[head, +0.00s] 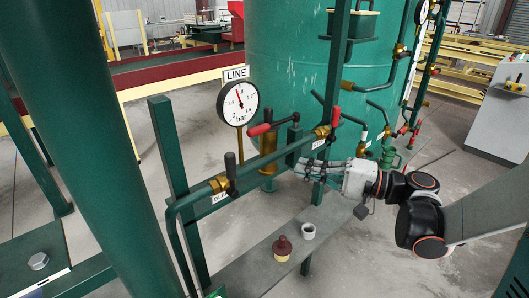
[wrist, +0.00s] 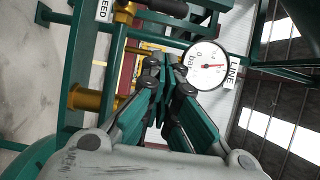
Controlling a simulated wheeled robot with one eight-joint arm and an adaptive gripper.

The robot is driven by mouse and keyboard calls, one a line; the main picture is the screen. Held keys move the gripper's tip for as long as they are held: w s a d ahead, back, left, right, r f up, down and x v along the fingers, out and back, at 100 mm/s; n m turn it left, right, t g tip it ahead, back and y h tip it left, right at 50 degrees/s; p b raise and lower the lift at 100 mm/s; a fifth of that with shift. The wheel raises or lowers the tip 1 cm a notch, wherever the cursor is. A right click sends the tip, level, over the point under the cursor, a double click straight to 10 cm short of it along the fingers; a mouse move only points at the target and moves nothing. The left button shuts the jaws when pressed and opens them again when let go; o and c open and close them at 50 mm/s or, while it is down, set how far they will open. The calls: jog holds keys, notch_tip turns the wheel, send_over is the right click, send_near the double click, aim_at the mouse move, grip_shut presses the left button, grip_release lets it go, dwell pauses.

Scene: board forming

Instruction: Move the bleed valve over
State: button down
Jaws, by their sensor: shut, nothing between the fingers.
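The bleed valve (head: 217,184) is a brass body on the green pipe, above a partly covered white label (head: 220,197). Its black-gripped lever (head: 231,168) stands about upright in the head view. In the wrist view the brass valve (wrist: 124,13) is at the top edge, beside a label reading "EED" (wrist: 103,10). My gripper (head: 300,168) is to the right of the bleed valve and apart from it, pointing left. Its fingers are together and empty, as the wrist view also shows (wrist: 163,72).
The LINE gauge (head: 238,102) stands behind the pipe. A red-handled valve (head: 322,131) sits farther right on the pipe, and another red handle (head: 260,129) is behind. A bench (head: 245,270) below holds a brown-topped bottle (head: 282,248) and a grey cup (head: 308,231). A green post stands left.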

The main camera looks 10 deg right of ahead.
aim_at(231, 176)
jog(key=s+a+b+x, duration=0.1)
jog(key=s+b+x, duration=0.1)
jog(key=x, duration=1)
jog(key=shift+s+a+b, duration=0.15)
jog(key=shift+a+b, duration=0.35)
jog(key=shift+b, duration=0.05)
jog(key=shift+s+a+r+n+p, duration=0.1)
jog(key=shift+a+r+n+p, duration=0.1)
jog(key=shift+n+p, duration=0.15)
jog(key=shift+s+a+r+n+h+p, duration=0.1)
jog(key=shift+s+a+n+h+p, duration=0.1)
jog(key=shift+n+h+p, duration=0.2)
